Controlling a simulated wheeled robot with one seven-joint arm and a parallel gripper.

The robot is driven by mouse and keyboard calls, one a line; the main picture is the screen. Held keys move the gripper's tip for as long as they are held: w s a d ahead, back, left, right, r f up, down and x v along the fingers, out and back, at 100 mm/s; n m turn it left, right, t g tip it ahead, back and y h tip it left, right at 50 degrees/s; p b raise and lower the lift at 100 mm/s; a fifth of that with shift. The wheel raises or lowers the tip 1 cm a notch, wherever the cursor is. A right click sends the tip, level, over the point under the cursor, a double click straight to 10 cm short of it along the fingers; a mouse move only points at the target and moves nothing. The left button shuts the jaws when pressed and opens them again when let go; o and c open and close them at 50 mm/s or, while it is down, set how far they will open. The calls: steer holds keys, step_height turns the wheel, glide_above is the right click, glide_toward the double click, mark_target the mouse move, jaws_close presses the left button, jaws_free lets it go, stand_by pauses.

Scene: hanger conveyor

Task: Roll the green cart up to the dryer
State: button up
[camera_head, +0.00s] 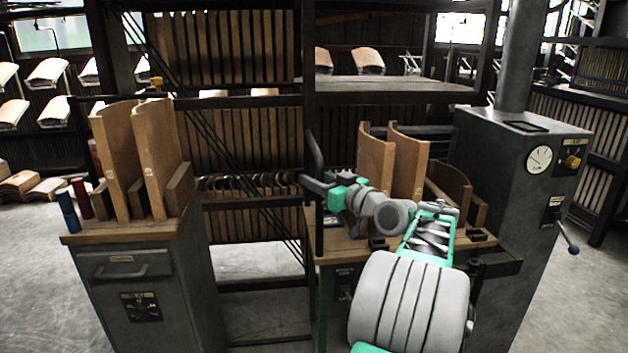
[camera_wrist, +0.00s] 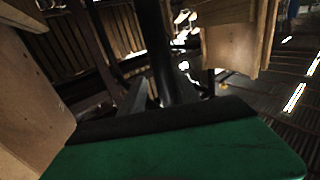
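The green cart (camera_head: 328,300) has a green frame, a wooden top (camera_head: 345,246) and an upright black handle (camera_head: 316,150) at its left end. It stands left of a grey cabinet with a dial and a pipe, which looks like the dryer (camera_head: 510,165). My arm hides much of the cart's right side and any gap to the dryer. My gripper (camera_head: 312,183) is at the handle, about midway up. In the wrist view a dark upright post, apparently the handle (camera_wrist: 160,40), runs between my fingers (camera_wrist: 170,92). I cannot tell whether they press on it.
Curved wooden pieces (camera_head: 376,165) stand on the wooden surface behind my arm. A grey drawer cabinet (camera_head: 140,285) with similar pieces (camera_head: 155,150) and spools (camera_head: 68,210) stands at left. A dark rack (camera_head: 250,140) spans the back. Bare floor (camera_head: 35,280) shows at far left.

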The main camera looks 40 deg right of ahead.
steer(key=shift+w+a, duration=0.1)
steer(key=shift+a, duration=0.1)
steer(key=s+p, duration=0.1)
steer(key=s, duration=0.6)
steer(key=shift+s, duration=0.4)
